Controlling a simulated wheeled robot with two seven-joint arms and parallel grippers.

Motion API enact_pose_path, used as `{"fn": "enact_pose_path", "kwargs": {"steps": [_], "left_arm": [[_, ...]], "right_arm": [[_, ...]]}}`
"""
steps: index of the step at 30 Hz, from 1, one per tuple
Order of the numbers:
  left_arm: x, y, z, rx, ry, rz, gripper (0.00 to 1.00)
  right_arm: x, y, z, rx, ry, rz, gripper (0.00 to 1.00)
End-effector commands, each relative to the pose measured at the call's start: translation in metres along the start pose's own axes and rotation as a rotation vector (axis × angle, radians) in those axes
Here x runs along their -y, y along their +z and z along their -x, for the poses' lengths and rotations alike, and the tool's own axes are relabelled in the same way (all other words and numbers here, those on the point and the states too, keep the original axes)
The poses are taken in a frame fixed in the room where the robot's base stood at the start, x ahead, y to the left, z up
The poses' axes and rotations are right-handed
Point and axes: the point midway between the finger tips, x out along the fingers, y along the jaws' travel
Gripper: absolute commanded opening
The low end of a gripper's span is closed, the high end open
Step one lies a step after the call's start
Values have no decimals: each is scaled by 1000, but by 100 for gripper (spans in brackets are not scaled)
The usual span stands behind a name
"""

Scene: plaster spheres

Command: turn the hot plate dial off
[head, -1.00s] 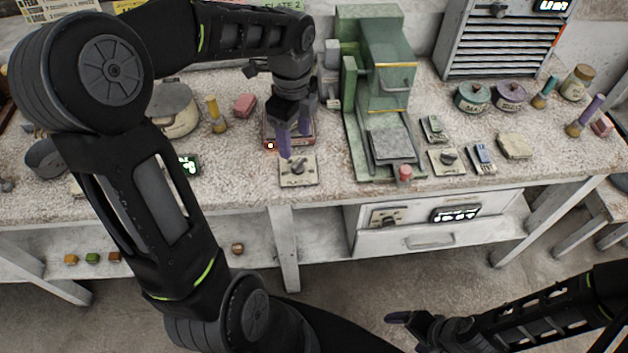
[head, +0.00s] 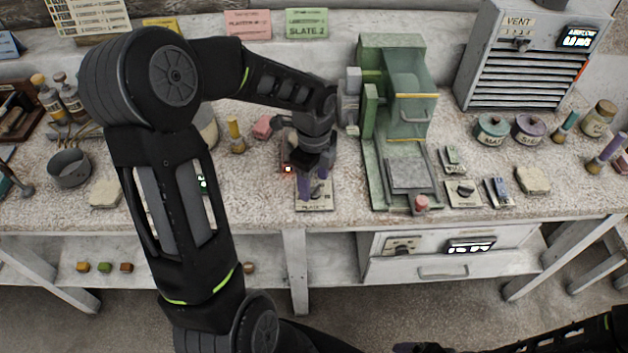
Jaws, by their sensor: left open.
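The dial panel (head: 316,205), a small cream plate lettered PLATE, lies flat near the bench's front edge. My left gripper (head: 313,188) points down over it with its purple fingers apart, one each side of where the knob stands. The knob is mostly hidden by the fingers, so I cannot tell its setting or whether they touch it. Behind it sits the hot plate (head: 287,162), a reddish unit with a lit red lamp, largely covered by my gripper. My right gripper (head: 420,348) just shows at the bottom edge, mostly cut off.
A green press (head: 396,130) stands right of the panel, with a red button (head: 421,202) at its front. Another dial panel (head: 463,193) lies farther right. A pink block (head: 262,128) and a yellow-topped bottle (head: 235,137) stand left of the hot plate. A drawer unit (head: 440,266) hangs below.

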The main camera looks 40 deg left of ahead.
Motion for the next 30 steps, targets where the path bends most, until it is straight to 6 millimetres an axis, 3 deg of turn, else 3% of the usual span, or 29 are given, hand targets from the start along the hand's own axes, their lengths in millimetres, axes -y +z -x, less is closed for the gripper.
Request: {"fn": "enact_pose_path", "kwargs": {"steps": [11,30], "left_arm": [[0,0,-8,-1,-1,-1,58],[0,0,-8,-1,-1,-1,6]], "right_arm": [[0,0,0,0,0,0,89],[0,0,0,0,0,0,89]]}}
